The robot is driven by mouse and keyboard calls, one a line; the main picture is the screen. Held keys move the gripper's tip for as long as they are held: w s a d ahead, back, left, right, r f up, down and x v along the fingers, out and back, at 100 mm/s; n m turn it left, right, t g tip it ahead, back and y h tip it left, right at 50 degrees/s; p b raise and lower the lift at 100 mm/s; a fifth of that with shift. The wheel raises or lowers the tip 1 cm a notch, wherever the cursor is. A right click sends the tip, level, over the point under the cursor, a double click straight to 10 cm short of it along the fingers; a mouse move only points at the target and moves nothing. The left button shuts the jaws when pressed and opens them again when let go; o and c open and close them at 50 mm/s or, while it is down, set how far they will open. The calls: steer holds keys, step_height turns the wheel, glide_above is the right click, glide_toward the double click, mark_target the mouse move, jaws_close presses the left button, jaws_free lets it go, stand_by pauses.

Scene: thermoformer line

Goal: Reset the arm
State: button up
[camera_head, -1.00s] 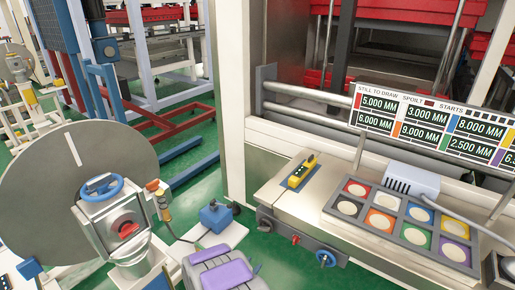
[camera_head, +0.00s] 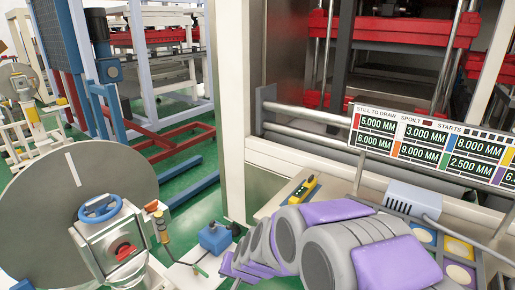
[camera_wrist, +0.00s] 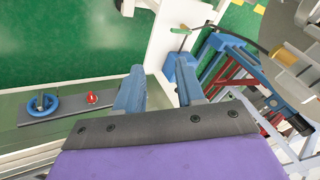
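My arm (camera_head: 335,250), grey with purple panels, reaches across the lower middle and right of the head view. Its end is not clearly made out there. In the wrist view, my gripper (camera_wrist: 159,84) shows two blue-grey fingers with a clear gap between them. The gripper is open and nothing is between the fingers. A purple panel and grey bracket of mine fill the bottom of that view. The fingers point over the machine's edge, with green floor beyond.
A colour-marked tray (camera_head: 461,259) is largely hidden behind my arm. A yellow pendant (camera_head: 302,190) lies on the ledge. A display board (camera_head: 430,143) stands behind. A large grey disc (camera_head: 60,205) and a blue box (camera_head: 215,238) are left. The wrist view shows a blue handwheel (camera_wrist: 42,104) and red knob (camera_wrist: 92,97).

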steer(key=s+d+r+g+h, duration=0.1)
steer(key=s+d+r+g, duration=0.1)
steer(key=s+d, duration=0.5)
steer(key=s+d+r+n+g+h, duration=0.1)
steer(key=s+d+r, duration=0.3)
steer(key=s, duration=1)
steer(key=s+d+r+n+g+h, duration=0.1)
steer(key=s+d+r+g+h, duration=0.1)
steer(key=s+d, duration=0.8)
steer(key=shift+s+r+g, duration=0.55)
steer(key=shift+r+g, duration=0.15)
steer(key=shift+g, duration=0.1)
